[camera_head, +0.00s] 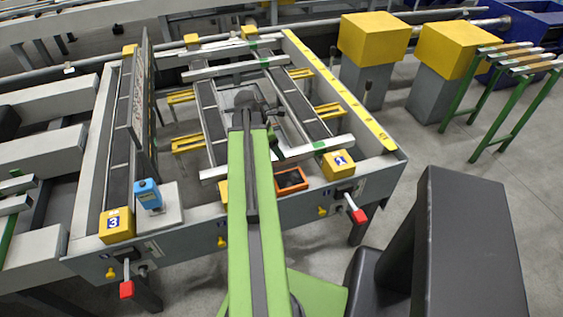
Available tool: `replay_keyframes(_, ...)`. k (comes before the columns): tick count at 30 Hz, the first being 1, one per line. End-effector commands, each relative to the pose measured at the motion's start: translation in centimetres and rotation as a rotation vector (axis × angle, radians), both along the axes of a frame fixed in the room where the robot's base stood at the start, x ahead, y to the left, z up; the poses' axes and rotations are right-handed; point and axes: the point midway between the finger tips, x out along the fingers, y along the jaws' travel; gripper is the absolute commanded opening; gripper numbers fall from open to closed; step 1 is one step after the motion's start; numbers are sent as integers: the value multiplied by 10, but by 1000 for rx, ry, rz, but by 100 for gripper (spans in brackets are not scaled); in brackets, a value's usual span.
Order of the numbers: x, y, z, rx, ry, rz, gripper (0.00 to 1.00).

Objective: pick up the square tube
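Several long pale grey bars that look like square tubes lie crosswise on the runout table (372,174). One bar (225,70) and another behind it (222,47) lie toward the far end. A nearer bar (315,148) lies toward the front, its middle partly hidden by my green arm. I cannot tell which bar is the task's square tube. My gripper (248,103) is a dark shape at the far end of my arm, over the middle of the table. Its fingers are too small and hidden to show whether they are open or hold anything.
An upright dark panel (138,100) stands along the table's left side. A blue device (148,194) and an orange bin (291,180) sit near the front edge. Yellow-topped grey pillars (374,38) and a green stand with pale bars (513,55) are at the right.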

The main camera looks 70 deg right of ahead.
Motion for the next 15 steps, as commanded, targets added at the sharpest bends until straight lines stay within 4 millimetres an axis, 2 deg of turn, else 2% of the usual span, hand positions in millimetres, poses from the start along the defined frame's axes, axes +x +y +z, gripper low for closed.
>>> replay_keyframes(1, -2, -3, -13, 0, 0, -1, 62)
replay_keyframes(6, -10, -10, -41, -1, 0, -2, 62)
replay_keyframes(15, -13, -12, -41, 0, 0, 0, 60)
